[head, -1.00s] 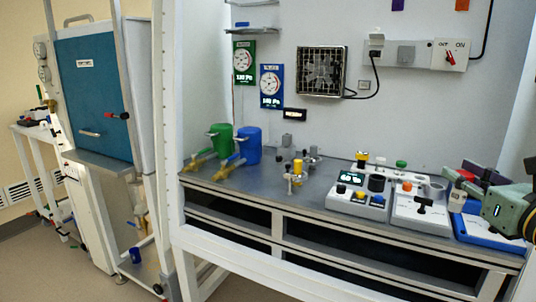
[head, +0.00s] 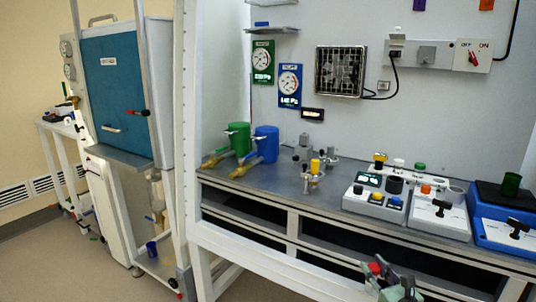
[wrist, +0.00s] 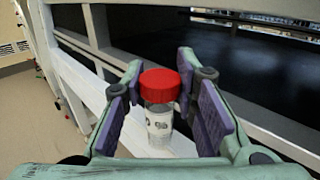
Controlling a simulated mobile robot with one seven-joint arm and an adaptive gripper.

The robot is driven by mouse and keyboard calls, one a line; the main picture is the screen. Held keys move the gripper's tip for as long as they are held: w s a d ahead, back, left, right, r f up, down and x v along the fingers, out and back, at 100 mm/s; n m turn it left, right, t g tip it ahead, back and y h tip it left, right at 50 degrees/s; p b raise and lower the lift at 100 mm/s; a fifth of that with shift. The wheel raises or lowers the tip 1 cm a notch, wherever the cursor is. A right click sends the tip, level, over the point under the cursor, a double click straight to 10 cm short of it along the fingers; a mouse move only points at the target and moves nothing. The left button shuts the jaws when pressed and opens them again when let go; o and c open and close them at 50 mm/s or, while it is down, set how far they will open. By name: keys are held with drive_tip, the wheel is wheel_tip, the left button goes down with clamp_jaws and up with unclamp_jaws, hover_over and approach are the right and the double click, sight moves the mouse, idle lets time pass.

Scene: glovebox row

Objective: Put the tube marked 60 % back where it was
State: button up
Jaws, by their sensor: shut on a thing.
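My gripper (head: 397,290) is low at the bottom edge of the head view, in front of the bench. It is shut on a clear tube with a red cap (head: 375,268). In the wrist view, the tube (wrist: 158,122) stands roughly upright between the purple pads of my gripper (wrist: 163,112). Its white label carries dark marks that are too small to read. The tube's lower end is hidden, and a white frame bar shows behind it.
On the bench (head: 275,181) stand a grey device with a display (head: 372,203), a white device (head: 432,218) and a blue device (head: 490,208) with a dark green cup (head: 510,184). Green (head: 238,138) and blue (head: 266,143) canisters are further left. A white upright (head: 187,120) borders the bench.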

drive_tip(key=s+a+f+m+h, duration=0.1)
drive_tip(key=a+f+h, duration=0.1)
drive_tip(key=a+f, duration=1.2)
drive_tip(key=s+a+f+m+h, duration=0.1)
drive_tip(key=s+a+f, duration=0.1)
drive_tip(key=a+f, duration=1.2)
wheel_tip(320, 180, down, 4)
drive_tip(key=shift+a+f+h, duration=0.25)
drive_tip(key=shift+h, duration=0.15)
